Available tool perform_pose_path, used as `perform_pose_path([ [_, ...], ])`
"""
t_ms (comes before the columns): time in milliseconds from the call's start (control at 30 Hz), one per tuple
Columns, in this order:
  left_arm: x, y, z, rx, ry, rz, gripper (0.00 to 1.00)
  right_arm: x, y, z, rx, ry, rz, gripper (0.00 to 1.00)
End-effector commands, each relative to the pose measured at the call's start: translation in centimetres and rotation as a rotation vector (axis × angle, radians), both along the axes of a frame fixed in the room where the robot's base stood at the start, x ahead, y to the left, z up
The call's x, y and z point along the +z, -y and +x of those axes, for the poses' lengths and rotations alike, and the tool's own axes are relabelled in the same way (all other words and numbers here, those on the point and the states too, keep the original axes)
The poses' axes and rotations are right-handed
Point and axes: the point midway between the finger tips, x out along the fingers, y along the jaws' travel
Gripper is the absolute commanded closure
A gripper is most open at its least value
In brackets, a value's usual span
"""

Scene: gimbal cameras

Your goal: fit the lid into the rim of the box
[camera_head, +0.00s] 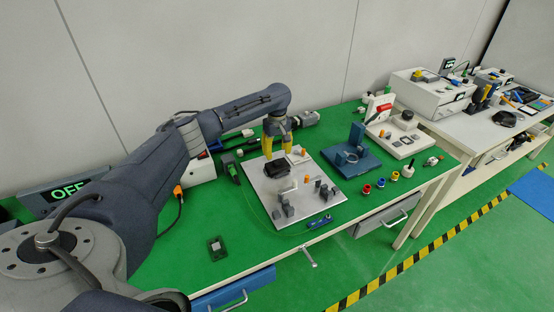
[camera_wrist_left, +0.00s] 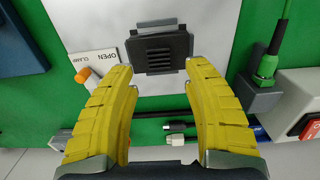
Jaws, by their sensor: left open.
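A small black ribbed piece (camera_head: 278,169) lies on a pale fixture plate (camera_head: 325,205); it also shows in the left wrist view as a dark square with slots (camera_wrist_left: 160,50). I cannot tell whether this is the box, the lid, or both together. My left gripper (camera_head: 277,156) has yellow fingers and is just above and behind the black piece in the head view. In the left wrist view the gripper (camera_wrist_left: 160,75) is open, with nothing between its fingers and the black piece beyond the tips. My right gripper is not in view.
Grey clamp posts (camera_head: 287,205) and an orange-tipped lever (camera_head: 306,180) stand on the plate. A blue fixture (camera_head: 350,158) is to its right, and a small green board (camera_head: 217,248) lies front left. A green connector (camera_head: 232,172) with a cable is beside the plate.

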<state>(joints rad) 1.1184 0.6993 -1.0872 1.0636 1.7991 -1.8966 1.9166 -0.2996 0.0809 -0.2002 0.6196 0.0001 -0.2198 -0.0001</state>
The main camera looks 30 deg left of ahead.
Motion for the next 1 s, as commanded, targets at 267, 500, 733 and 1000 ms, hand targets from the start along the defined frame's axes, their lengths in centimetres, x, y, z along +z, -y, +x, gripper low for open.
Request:
perform_pose_path([
  [267,4.5,0.0,0.0,0.001,0.001,0.0,0.5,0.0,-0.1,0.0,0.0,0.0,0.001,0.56],
  [500,6.4,0.0,0.0,0.0,0.0,0.0,0.5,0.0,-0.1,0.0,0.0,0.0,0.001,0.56],
  [733,6.7,0.0,0.0,0.001,-0.001,0.0,0.5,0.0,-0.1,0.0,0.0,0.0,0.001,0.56],
  [1000,6.7,0.1,0.0,0.001,-0.001,-0.001,0.5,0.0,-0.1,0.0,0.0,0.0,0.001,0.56],
])
